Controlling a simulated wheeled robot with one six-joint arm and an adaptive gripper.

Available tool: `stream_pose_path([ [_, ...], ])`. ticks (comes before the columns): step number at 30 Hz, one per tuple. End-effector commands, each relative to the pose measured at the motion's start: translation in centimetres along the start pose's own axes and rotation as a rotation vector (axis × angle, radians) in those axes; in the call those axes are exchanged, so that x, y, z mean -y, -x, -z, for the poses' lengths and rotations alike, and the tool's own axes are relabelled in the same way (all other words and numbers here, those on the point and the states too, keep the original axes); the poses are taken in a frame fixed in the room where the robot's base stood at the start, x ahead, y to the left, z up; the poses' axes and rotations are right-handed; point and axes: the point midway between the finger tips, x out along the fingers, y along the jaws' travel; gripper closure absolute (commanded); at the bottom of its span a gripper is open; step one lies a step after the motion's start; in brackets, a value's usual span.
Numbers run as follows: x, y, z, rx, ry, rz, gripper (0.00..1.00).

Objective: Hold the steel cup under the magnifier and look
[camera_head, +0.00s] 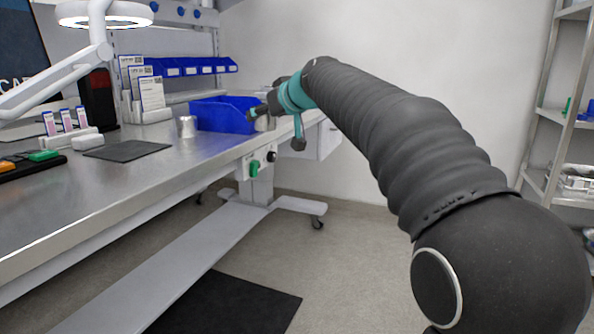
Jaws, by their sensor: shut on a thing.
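The magnifier (105,14) is a white ring lamp on a jointed white arm, at the upper left above the bench. A small steel cup (187,127) stands upright on the bench, left of the blue bin. My gripper (265,113) is at the bench's far right end, beside the blue bin and well to the right of the magnifier. It is shut on a small steel-coloured thing (263,123) that looks like a cup. The fingers partly hide this thing, and its exact hold is too small to make out.
A blue bin (222,116) stands close to my gripper. A dark mat (127,151), card holders (142,90) and a rack of small tubes (68,137) stand on the steel bench (130,190). Floor is open right of the bench, before a shelf rack (560,110).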

Motion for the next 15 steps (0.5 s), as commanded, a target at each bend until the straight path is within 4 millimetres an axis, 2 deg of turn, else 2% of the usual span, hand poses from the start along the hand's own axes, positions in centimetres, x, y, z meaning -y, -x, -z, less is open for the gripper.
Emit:
stream_pose_path([
  [5, -3.7, -2.7, -4.7, 0.007, -0.046, -0.108, 0.74],
  [9, -7.3, -4.7, -9.8, 0.008, -0.091, -0.218, 0.74],
  [15, -10.8, -5.9, -15.6, 0.005, -0.138, -0.335, 0.74],
])
